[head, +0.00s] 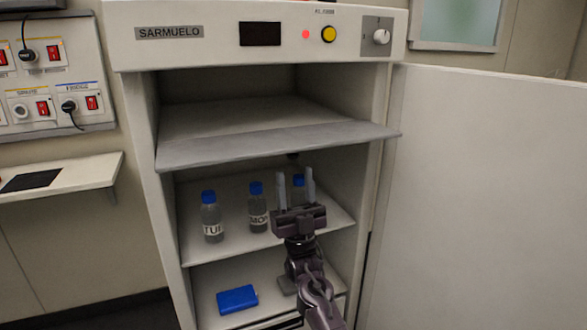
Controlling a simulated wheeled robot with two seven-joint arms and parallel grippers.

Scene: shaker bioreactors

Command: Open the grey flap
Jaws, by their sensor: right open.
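The grey flap (275,146) is a flat panel in the upper part of the open white cabinet (146,160). It lies roughly level, and its front edge juts out past the cabinet's front. The space above it is open and looks empty. My right gripper (296,186) is in front of the cabinet, below the flap's front edge. Its two fingers point up, apart, with nothing between them. I cannot tell whether a fingertip touches anything. My left gripper is not in view.
Bottles with blue caps (211,217) stand on the middle shelf (240,190); my right gripper partly hides one (298,187). A blue box (237,299) lies on the lower shelf. The large cabinet door (480,200) stands open at right. A wall ledge (90,172) is at left.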

